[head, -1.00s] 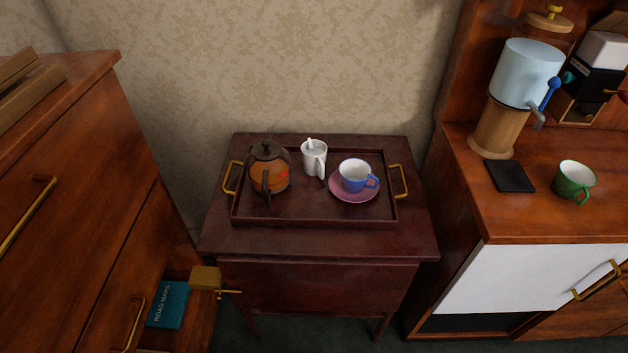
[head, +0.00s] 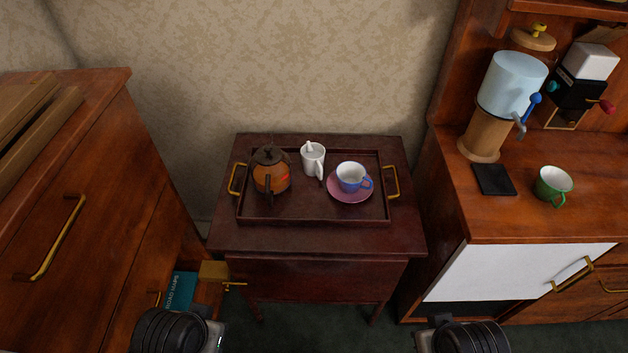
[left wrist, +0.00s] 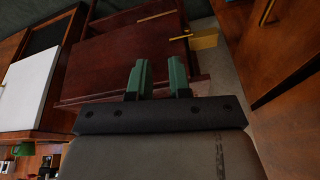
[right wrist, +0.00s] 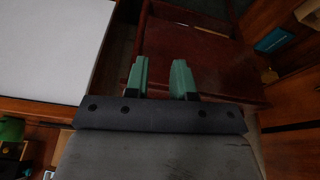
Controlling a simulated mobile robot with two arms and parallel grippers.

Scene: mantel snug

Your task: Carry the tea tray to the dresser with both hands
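The dark wooden tea tray (head: 315,214) rests on a small dark red-brown cabinet. It has a brass handle at its left end (head: 235,180) and another at its right end (head: 392,182). The wooden dresser (head: 590,225) is at the right. My left gripper (left wrist: 159,72) and right gripper (right wrist: 159,74) are open and empty, apart from the tray. The head view shows only my arm ends at its bottom edge.
The dresser top holds a drinks dispenser (head: 512,85), a black pad (head: 493,179) and a green cup (head: 552,184); its front is clear. A wooden chest (head: 90,170) stands left. A wooden block (head: 213,270) and road maps book (head: 180,291) are low between chest and cabinet.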

